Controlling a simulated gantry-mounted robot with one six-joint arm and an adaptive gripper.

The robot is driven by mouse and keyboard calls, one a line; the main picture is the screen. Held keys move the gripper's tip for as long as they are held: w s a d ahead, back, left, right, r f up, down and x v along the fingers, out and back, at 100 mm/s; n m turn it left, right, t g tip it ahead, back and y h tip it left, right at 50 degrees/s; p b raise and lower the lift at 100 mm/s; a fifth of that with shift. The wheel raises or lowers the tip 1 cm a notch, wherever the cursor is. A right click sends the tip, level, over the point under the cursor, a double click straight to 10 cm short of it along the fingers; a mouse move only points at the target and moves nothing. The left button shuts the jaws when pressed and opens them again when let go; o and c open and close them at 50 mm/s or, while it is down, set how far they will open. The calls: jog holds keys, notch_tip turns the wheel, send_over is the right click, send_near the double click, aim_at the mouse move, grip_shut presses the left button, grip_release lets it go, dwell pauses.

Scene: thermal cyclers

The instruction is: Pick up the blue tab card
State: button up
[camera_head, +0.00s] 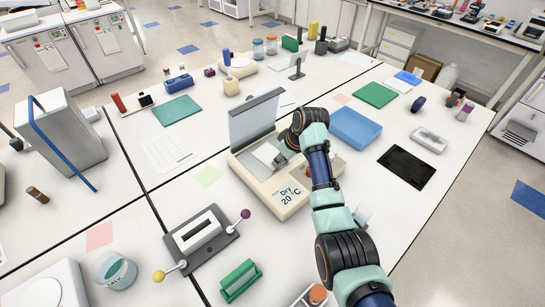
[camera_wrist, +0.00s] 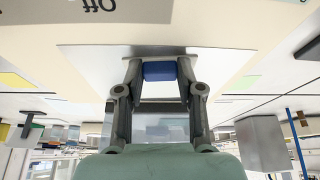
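A blue tab (camera_wrist: 160,71) sits between my fingertips in the wrist view, and both fingers appear to touch its sides. My gripper (camera_wrist: 160,68) is closed around it. A pale surface shows behind and below the tab; I cannot tell how much of it is the card. In the head view my gripper (camera_head: 281,158) reaches down over the open thermal device (camera_head: 267,192), beside its pale plate (camera_head: 266,154). The blue tab is hidden there by my gripper and arm.
The device's grey lid (camera_head: 253,118) stands upright just behind my gripper. A grey device with knobbed levers (camera_head: 201,236) stands at front left.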

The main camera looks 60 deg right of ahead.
jog(key=shift+c, duration=1.2)
notch_tip(320, 180, up, 10)
jog(key=p, duration=0.2)
